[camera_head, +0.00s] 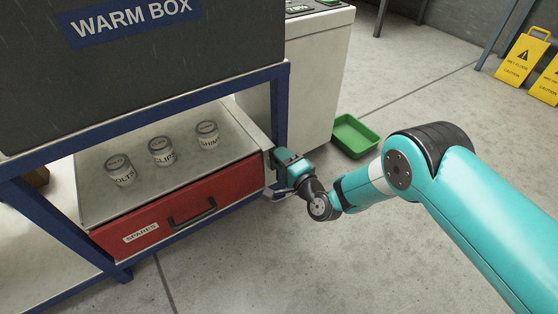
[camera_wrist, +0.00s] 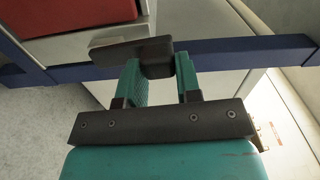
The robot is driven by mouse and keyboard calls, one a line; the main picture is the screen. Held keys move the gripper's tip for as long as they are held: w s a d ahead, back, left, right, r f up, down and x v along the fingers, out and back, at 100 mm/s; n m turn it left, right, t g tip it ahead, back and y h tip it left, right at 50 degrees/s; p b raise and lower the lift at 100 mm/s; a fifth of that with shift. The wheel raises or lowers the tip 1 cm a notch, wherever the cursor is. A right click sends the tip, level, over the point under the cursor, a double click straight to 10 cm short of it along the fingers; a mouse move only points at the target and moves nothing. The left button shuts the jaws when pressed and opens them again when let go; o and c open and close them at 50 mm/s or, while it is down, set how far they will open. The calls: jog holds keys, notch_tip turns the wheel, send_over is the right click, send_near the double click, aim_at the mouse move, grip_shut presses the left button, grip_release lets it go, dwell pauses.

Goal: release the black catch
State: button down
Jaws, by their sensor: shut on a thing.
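The black catch (camera_wrist: 145,52) shows in the wrist view as a dark lever beside the blue frame bar, near the red drawer. My gripper (camera_wrist: 157,68) has its two green fingers on either side of the catch's thick end and is shut on it. In the head view my gripper (camera_head: 287,166) is at the right front corner of the cabinet, beside the red drawer (camera_head: 235,191). The catch cannot be made out there. The drawer, labelled SPARES, has a dark handle (camera_head: 192,212).
Several labelled jars, one of them a clips jar (camera_head: 161,151), stand on the surface above the drawer. A green tray (camera_head: 355,136) lies on the floor to the right. Yellow wet-floor signs (camera_head: 522,60) stand at the far right. The floor in front is clear.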

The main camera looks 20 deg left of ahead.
jog(key=shift+d+f+m, duration=0.25)
jog(key=shift+m, duration=0.15)
jog(key=c, duration=0.9)
grip_release()
jog(key=shift+o, duration=0.5)
jog(key=shift+w+r, duration=0.15)
jog(key=p+v, duration=1.7)
jog(key=p, duration=0.3)
jog(key=shift+p, duration=0.4)
